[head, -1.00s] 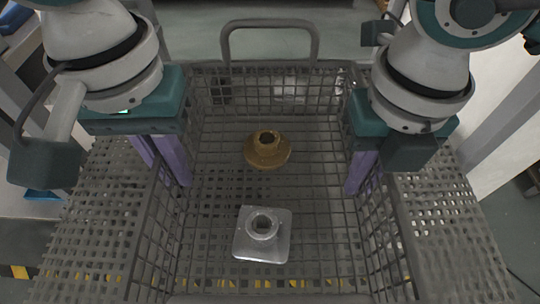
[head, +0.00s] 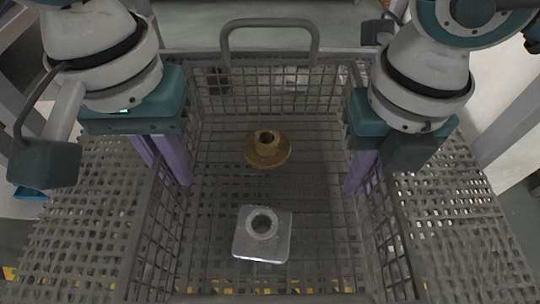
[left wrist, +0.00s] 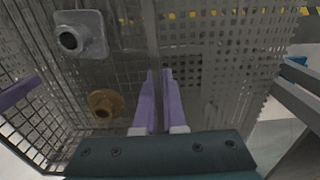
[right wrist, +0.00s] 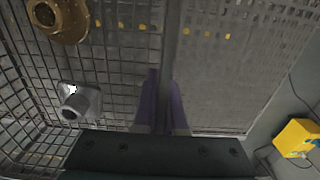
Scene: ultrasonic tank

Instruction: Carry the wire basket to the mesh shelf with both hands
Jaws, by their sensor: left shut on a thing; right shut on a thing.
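The grey wire basket (head: 270,23) fills the middle of the head view, roughly level, with a loop handle at its far end. A brass flange (head: 267,149) and a silver square flanged part (head: 262,235) lie on its floor. My left gripper (head: 180,178) is shut on the basket's left side wall. My right gripper (head: 357,185) is shut on its right side wall. Both wrist views show purple fingers closed on the wall's rim. The perforated mesh shelf (head: 85,215) shows on both sides of the basket, below it. I cannot tell whether basket and shelf touch.
A yellow object (right wrist: 298,138) stands beyond the mesh at the right in the right wrist view. Grey frame posts (head: 505,125) flank the area. Yellow marks show through the mesh near the front.

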